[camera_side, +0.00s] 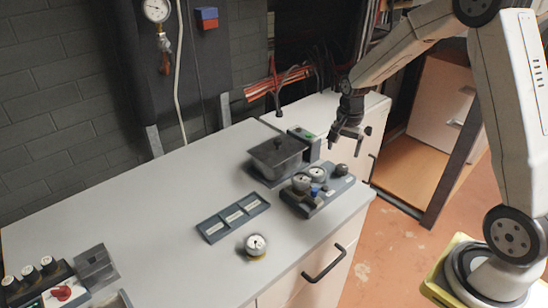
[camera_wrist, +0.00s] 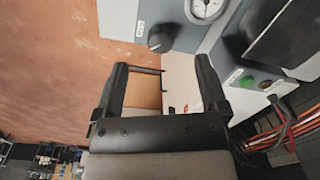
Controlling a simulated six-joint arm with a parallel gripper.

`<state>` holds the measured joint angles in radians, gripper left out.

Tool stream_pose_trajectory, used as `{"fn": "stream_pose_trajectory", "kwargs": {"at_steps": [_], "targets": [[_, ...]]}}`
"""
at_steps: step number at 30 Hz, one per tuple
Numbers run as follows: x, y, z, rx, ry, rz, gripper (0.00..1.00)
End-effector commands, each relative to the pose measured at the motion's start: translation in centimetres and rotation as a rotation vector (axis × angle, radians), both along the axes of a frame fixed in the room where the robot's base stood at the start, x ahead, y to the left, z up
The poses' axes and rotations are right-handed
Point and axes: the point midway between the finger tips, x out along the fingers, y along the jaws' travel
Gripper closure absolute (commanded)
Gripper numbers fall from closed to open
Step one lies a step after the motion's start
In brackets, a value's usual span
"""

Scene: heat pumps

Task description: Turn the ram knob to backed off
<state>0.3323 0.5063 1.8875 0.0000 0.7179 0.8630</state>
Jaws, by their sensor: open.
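A dark round knob (camera_side: 341,170) sits at the right end of a grey gauge panel on the bench. The labels are too small to read, so I cannot tell which is the ram knob. My gripper (camera_side: 346,138) is open and empty, above the right end of the panel and apart from it. Both fingers (camera_wrist: 162,68) show in the wrist view.
Orange cables (camera_side: 277,84) hang behind. The bench's front middle is mostly clear.

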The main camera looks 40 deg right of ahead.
Motion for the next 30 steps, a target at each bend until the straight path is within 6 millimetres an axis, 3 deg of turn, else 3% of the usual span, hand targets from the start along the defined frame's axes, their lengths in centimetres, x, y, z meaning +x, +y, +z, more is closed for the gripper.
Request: {"fn": "stream_pose_trajectory", "kwargs": {"at_steps": [3,7,19,30], "targets": [[0.7,-1.8,-0.5,0.008,0.017,-0.113,0.07],[1.0,-2.7,-0.8,0.012,0.027,-0.174,0.07],[1.0,-2.8,-1.7,0.013,0.030,-0.182,0.07],[1.0,-2.7,-5.7,0.013,0.030,-0.181,0.07]]}}
